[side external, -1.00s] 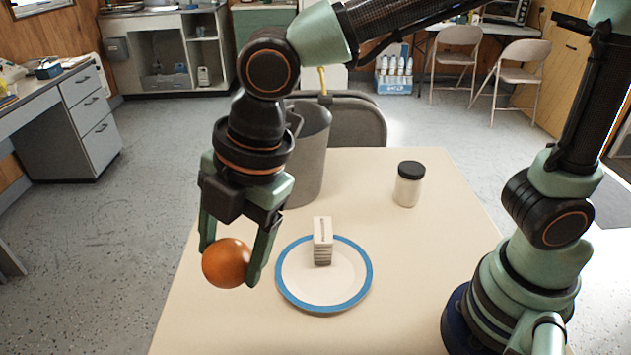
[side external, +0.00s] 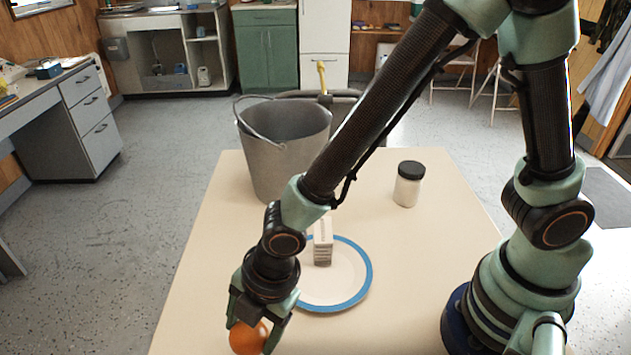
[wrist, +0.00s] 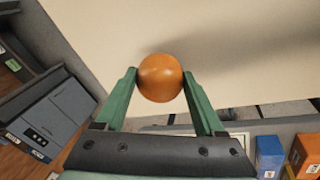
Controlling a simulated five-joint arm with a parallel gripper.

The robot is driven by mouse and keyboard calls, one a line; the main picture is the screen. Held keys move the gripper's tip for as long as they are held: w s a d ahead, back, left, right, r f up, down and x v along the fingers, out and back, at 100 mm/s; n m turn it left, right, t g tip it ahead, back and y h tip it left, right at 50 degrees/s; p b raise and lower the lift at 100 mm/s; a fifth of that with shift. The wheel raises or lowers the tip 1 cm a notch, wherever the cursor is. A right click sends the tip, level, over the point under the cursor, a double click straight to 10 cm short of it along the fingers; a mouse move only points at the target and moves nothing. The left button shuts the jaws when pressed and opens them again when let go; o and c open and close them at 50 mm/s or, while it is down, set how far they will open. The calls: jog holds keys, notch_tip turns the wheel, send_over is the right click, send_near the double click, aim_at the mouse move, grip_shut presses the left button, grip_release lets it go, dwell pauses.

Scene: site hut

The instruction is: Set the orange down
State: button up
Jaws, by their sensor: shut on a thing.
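The orange (side external: 249,338) is between the fingers of my gripper (side external: 258,332), at the front left of the table in the side view. My gripper is shut on it and points down. In the wrist view the orange (wrist: 160,78) sits between the two green fingertips of my gripper (wrist: 160,85), with the pale tabletop behind it and a soft shadow to its right. Whether the orange touches the table I cannot tell.
A grey bucket (side external: 280,150) stands at the back left, a black-lidded jar (side external: 408,184) at the back right. The table (side external: 400,260) is clear right of the plate.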

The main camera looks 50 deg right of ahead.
aim_at(254, 340)
jog(key=shift+f, duration=1.35)
jog(key=shift+f, duration=0.2)
jog(key=o, duration=1.5)
jog(key=shift+r, duration=0.1)
jog(key=v, duration=1.2)
jog(key=shift+w+d+r+m+t+h, duration=0.5)
jog(key=shift+d+r+m, duration=1.45)
jog(key=shift+d+m, duration=2)
jog(key=shift+w+d+r+m+t+h, duration=0.3)
jog(key=shift+w+d+r+m+t, duration=0.4)
jog(key=shift+d+r+m, duration=2.3)
jog(key=shift+w+d+r+m+t+h, duration=0.5)
jog(key=shift+d+r+m, duration=0.45)
jog(key=shift+d+m, duration=3.95)
